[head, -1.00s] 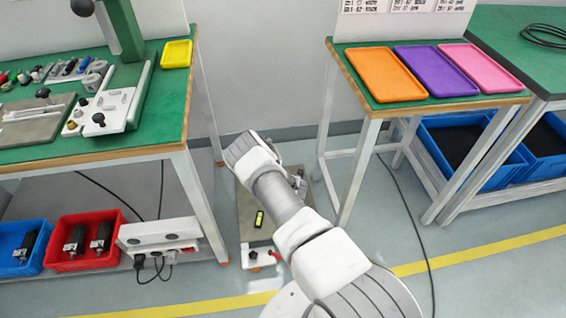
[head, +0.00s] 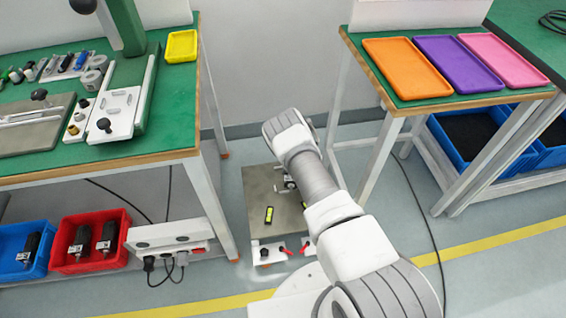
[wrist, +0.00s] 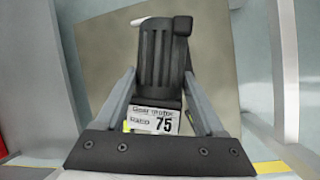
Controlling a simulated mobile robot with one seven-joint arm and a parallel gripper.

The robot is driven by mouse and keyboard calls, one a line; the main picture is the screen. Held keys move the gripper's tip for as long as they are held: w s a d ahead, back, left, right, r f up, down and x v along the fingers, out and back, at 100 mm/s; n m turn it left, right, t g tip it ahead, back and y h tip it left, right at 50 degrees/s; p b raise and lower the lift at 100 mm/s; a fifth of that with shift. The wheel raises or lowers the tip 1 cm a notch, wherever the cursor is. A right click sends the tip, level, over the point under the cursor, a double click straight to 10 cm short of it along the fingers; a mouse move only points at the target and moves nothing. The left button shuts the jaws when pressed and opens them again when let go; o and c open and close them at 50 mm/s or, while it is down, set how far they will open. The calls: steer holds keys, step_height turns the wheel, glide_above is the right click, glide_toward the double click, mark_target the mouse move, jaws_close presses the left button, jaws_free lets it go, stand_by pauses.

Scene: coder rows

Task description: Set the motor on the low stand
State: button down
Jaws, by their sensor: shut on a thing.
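The motor (wrist: 163,60) is a dark, ribbed body with a white label reading 75, seen in the wrist view. My gripper (wrist: 159,76) is shut on it, one grey finger on each side. The low stand (head: 262,183) is a grey-brown plate near the floor with a white front strip, between the two benches in the head view. Its plate also shows behind the motor in the wrist view (wrist: 216,55). My arm reaches over its right side and hides part of it. I cannot tell whether the motor touches the plate.
A black-and-yellow piece (head: 269,214) lies on the plate. The left bench leg (head: 218,205) and power strip (head: 170,238) stand close on the left. The right bench (head: 395,75) carries several trays. A red bin (head: 92,268) and blue bin (head: 38,272) hold dark motors.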

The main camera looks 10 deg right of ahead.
steer(key=shift+w+a+r+n+y, duration=0.5)
steer(key=shift+w+a+r+n, duration=0.85)
steer(key=shift+w, duration=0.9)
steer(key=f+b, duration=0.2)
steer(key=f, duration=0.1)
steer(key=f+b, duration=0.1)
steer(key=f, duration=0.1)
steer(key=shift+a, duration=0.35)
steer(key=shift+f, duration=0.9)
steer(key=shift+f, duration=1.35)
steer(key=shift+f, duration=0.35)
